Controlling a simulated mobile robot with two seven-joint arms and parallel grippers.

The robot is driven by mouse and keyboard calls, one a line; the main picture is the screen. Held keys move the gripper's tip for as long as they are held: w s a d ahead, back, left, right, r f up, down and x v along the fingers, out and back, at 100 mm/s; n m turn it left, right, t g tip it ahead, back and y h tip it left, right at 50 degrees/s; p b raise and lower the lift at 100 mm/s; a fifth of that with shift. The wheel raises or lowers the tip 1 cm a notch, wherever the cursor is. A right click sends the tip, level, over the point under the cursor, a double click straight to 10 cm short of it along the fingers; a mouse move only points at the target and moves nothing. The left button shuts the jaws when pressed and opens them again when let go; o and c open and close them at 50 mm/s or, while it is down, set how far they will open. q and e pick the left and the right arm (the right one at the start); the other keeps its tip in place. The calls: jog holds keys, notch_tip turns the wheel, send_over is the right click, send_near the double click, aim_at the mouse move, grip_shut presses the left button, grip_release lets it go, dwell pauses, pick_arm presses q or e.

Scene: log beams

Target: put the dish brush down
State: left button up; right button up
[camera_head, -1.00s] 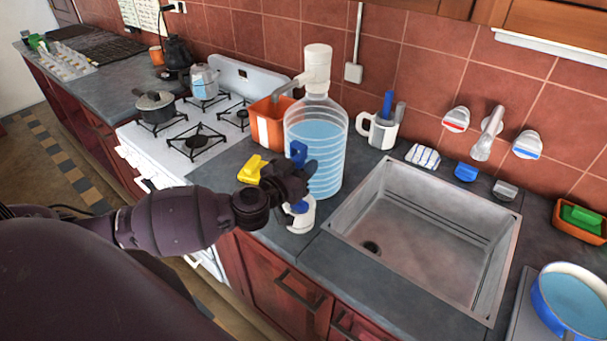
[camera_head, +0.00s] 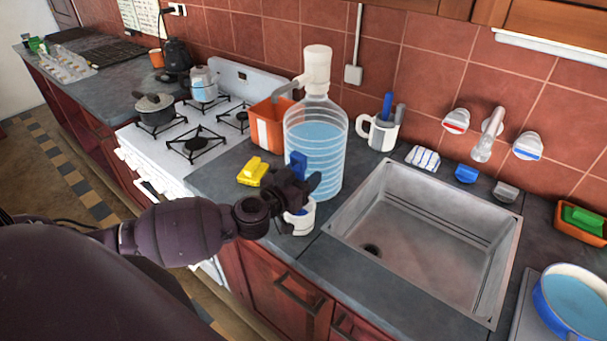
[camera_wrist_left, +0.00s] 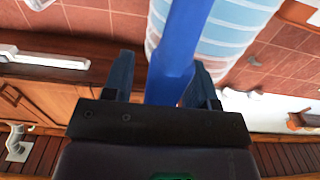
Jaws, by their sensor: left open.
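The dish brush has a blue handle (camera_head: 298,164) that stands up roughly upright at my left gripper, in front of the water bottle. Its lower end is at a white cup (camera_head: 302,221) on the counter, and some blue shows at the cup's mouth. My left gripper (camera_head: 307,184) is open just above the cup, with the handle between its fingers. In the left wrist view the blue handle (camera_wrist_left: 178,50) passes between the two parted fingers, closer to the right one. The brush's head is mostly hidden by the gripper and cup. My right gripper is not in view.
A large clear water bottle (camera_head: 316,135) stands right behind the gripper. A yellow sponge (camera_head: 252,171) lies to the left. The sink (camera_head: 425,240) is to the right. A mug (camera_head: 380,132) with a blue-handled tool stands behind. An orange container (camera_head: 267,126) is near the stove.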

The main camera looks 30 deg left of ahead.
pick_arm(q)
jog(key=shift+r, duration=0.15)
jog(key=s, duration=1.2)
jog(key=s+d+f+m+h, duration=0.3)
jog(key=d+f+h, duration=0.1)
jog(key=d+f, duration=0.25)
jog(key=s+a+f+n+g+y, duration=0.1)
jog(key=s+f+g+y, duration=0.1)
jog(key=f, duration=0.5)
jog(key=s+a+f+n+g+y, duration=0.1)
jog(key=s+f+n+g+y, duration=0.1)
jog(key=f, duration=0.5)
jog(key=shift+s+a+f+g+y, duration=0.2)
jog(key=shift+s+f+g+y, duration=0.2)
jog(key=shift+s+g+y, duration=0.55)
jog(key=shift+s+g+h, duration=0.1)
jog(key=shift+g+h, duration=0.15)
